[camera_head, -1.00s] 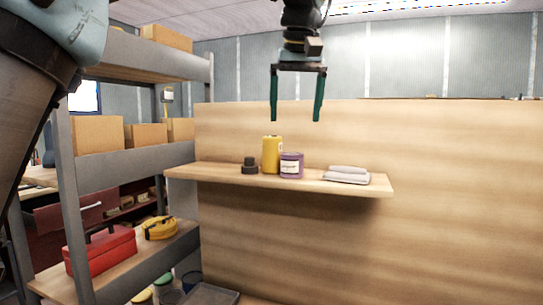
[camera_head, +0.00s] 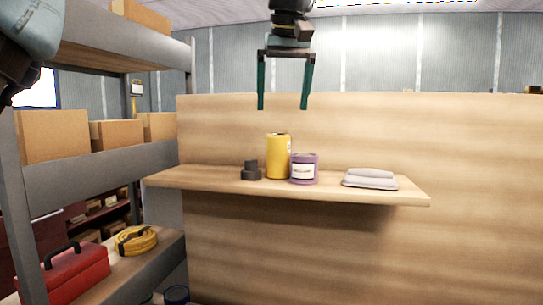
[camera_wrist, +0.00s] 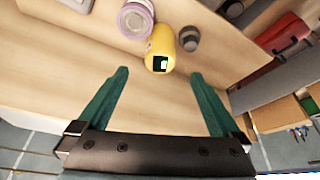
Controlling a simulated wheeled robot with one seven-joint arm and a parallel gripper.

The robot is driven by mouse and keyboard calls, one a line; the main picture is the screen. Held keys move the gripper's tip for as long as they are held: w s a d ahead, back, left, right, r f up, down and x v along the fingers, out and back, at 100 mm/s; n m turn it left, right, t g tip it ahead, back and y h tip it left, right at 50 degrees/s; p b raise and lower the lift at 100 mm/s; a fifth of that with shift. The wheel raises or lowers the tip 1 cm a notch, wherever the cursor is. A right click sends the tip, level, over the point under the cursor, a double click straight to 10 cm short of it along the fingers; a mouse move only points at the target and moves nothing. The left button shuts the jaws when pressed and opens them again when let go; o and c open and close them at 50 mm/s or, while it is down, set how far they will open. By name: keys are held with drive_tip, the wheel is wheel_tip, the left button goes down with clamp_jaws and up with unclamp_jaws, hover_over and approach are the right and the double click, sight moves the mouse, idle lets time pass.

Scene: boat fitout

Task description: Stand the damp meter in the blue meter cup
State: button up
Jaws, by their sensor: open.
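A yellow, rounded upright object (camera_head: 278,157) stands on the wooden wall shelf (camera_head: 220,182). In the wrist view its end shows a black-and-white patch (camera_wrist: 160,63); it may be the damp meter, but I cannot tell for certain. My gripper (camera_head: 282,107) is open and empty, fingers pointing down, above the shelf in the head view. In the wrist view the yellow object lies just beyond and between my fingertips (camera_wrist: 160,73), with no contact visible.
A purple tin (camera_head: 304,170) stands close at the yellow object's right, a dark stepped knob (camera_head: 251,171) at its left. Folded grey cloths (camera_head: 370,179) lie farther right. A rack at left holds cardboard boxes (camera_head: 52,136), a red toolbox (camera_head: 66,274) and a yellow coil (camera_head: 136,240).

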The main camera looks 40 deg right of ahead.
sight(278, 135)
drive_tip(key=x, duration=0.4)
drive_tip(key=p+x, duration=0.1)
drive_tip(key=x, duration=0.1)
drive_tip(key=p+x, duration=0.1)
drive_tip(key=x, duration=0.1)
drive_tip(key=shift+w+d+r, duration=0.15)
drive_tip(key=shift+w, duration=0.15)
drive_tip(key=shift+w+d+f, duration=0.1)
drive_tip(key=shift+w+f, duration=0.05)
drive_tip(key=shift+f, duration=0.35)
clamp_jaws()
